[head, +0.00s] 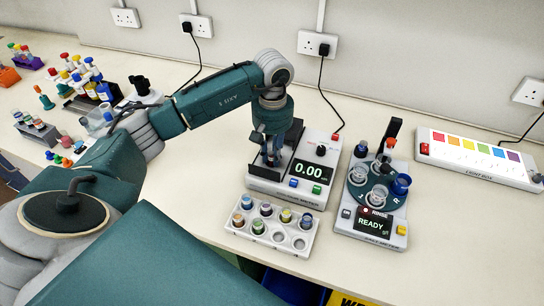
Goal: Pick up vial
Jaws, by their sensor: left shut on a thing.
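My left gripper (271,155) points straight down over the left part of a white meter (285,198) whose display reads 0.00. It is shut on a vial, which the fingers and wrist mostly hide. I cannot tell whether the vial touches the meter. A white vial rack (270,232) stands just in front of the meter. It holds several vials with coloured contents, and some holes at its right side are empty. My right gripper is not in view.
To the right stand a device with a round green carousel (377,190) reading READY and a light box (480,158) with coloured squares. Racks of coloured vials (85,80) crowd the far left. Cables hang from wall sockets behind. Bare bench lies left of the vial rack.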

